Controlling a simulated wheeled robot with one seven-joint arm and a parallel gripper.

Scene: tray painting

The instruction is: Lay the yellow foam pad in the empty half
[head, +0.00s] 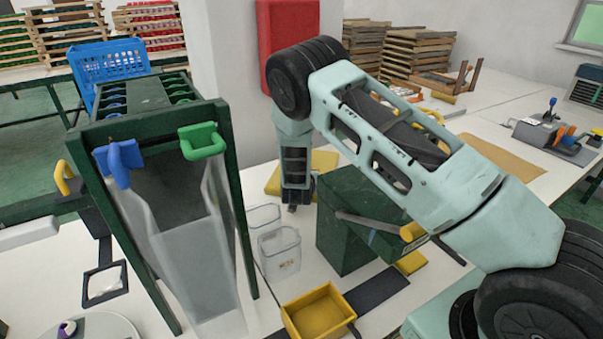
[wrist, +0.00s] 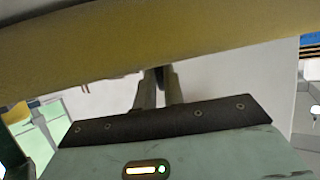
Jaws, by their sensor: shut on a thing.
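My gripper (head: 292,207) hangs pointing down near the middle of the head view, beside the clear containers. It is shut on the yellow foam pad (head: 322,163), which shows on both sides of my wrist. In the wrist view the pad (wrist: 150,50) spans the top as a broad, slightly tilted band, and my two fingers (wrist: 160,78) meet its lower edge. The exact grip is partly hidden. I cannot tell which surface holds the empty half.
A dark green box (head: 340,235) with a yellow-handled tool stands right of my gripper. Clear containers (head: 280,255) stand below it, and a yellow tray (head: 318,312) is nearer. A tall green rack (head: 240,180) with clamps stands left. The white bench is fairly crowded here.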

